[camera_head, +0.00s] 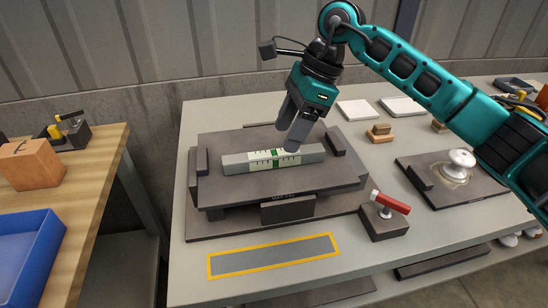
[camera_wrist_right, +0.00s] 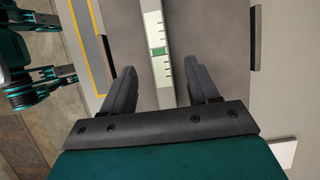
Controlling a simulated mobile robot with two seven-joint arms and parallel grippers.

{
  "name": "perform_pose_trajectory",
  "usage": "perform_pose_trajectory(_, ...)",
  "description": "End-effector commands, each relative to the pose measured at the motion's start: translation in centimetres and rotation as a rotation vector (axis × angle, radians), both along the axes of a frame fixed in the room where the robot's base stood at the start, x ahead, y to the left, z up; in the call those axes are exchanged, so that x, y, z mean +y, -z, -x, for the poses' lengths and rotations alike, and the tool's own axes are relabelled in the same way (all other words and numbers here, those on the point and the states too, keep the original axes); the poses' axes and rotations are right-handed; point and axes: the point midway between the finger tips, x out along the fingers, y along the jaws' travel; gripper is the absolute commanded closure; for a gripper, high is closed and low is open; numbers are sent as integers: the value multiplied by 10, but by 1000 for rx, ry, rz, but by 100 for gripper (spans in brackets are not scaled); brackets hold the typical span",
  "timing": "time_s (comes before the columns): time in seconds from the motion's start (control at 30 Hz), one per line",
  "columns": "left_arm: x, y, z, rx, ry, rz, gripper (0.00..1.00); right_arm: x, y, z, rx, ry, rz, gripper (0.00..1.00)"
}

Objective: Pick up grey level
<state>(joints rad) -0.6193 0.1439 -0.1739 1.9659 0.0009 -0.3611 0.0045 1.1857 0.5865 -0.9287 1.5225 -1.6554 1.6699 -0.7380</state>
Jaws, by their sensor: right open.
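The grey level (camera_head: 236,163) is a long grey bar with a white scale and a green middle. It lies flat on a dark raised platform (camera_head: 330,185) in the head view. My right gripper (camera_head: 290,146) points down at the level, near its middle and right part. In the right wrist view the level (camera_wrist_right: 158,42) runs between the two open fingers of my right gripper (camera_wrist_right: 160,70), with gaps on both sides. Contact cannot be told. My left gripper (camera_wrist_right: 48,86) shows only at the left edge of the right wrist view, away from the level.
A yellow-bordered grey strip (camera_head: 274,255) lies on the front of the table. A red-handled block (camera_head: 385,222) stands right of the platform, and a plate with a white insulator (camera_head: 461,160) farther right. Dark end blocks (camera_head: 335,143) stand on the platform.

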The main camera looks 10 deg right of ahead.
Motion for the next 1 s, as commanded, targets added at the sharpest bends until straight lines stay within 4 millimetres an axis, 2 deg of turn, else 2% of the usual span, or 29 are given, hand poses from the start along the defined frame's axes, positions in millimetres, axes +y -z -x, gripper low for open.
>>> perform_pose_trajectory(0.33, 1, -2, 0, -1, 0, -1, 0, 22, 40, 1, 2, 0, 0, 40)
perform_pose_trajectory(0.6, 2, 2, 1, 6, -3, -5, 0, 24, 44, 0, -1, 1, -1, 40)
perform_pose_trajectory(1.0, 3, 2, 1, 5, -4, -5, 0, 23, 44, 0, -1, 1, -1, 79)
